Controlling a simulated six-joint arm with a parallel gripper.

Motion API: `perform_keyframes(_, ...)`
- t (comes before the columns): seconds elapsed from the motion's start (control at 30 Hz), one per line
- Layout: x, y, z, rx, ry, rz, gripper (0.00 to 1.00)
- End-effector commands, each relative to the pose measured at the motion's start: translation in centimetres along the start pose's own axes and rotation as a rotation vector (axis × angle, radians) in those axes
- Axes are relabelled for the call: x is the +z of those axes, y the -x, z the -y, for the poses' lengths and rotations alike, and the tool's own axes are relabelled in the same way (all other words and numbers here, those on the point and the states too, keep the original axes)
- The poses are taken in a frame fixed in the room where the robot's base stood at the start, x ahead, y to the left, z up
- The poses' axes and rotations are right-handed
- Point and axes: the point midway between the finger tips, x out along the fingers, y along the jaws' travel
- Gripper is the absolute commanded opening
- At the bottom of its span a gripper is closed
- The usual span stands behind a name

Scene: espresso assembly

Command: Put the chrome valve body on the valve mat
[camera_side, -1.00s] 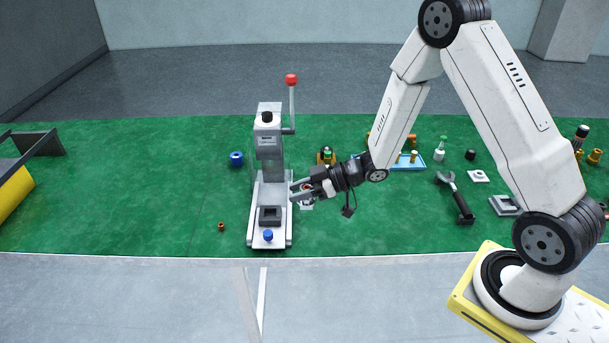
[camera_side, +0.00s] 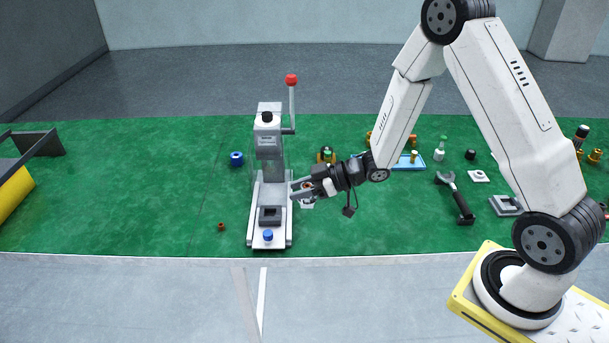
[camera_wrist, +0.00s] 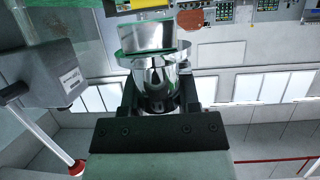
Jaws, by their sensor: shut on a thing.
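The chrome valve body (camera_wrist: 160,70) is a shiny cylinder with a wider rim, held between the two dark fingers of my gripper (camera_wrist: 160,98) in the wrist view. In the side view my gripper (camera_side: 298,189) is level with the lever press, just at its right side, with its fingers pointing left. The valve body is hardly distinguishable there.
A lever press (camera_side: 270,150) with a red-knobbed handle stands close left of my gripper. A blue ring (camera_side: 237,158) and a small copper part (camera_side: 221,227) lie left. A blue tray (camera_side: 408,163), a portafilter-like tool (camera_side: 456,199) and a white square (camera_side: 478,176) lie right.

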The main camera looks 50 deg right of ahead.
Motion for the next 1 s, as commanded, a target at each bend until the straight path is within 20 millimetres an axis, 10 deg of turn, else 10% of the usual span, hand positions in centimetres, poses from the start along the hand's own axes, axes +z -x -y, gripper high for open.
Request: perform_keyframes(1.0,-5.2,1.3,-3.4,0.579,-0.24,-0.003,0.0)
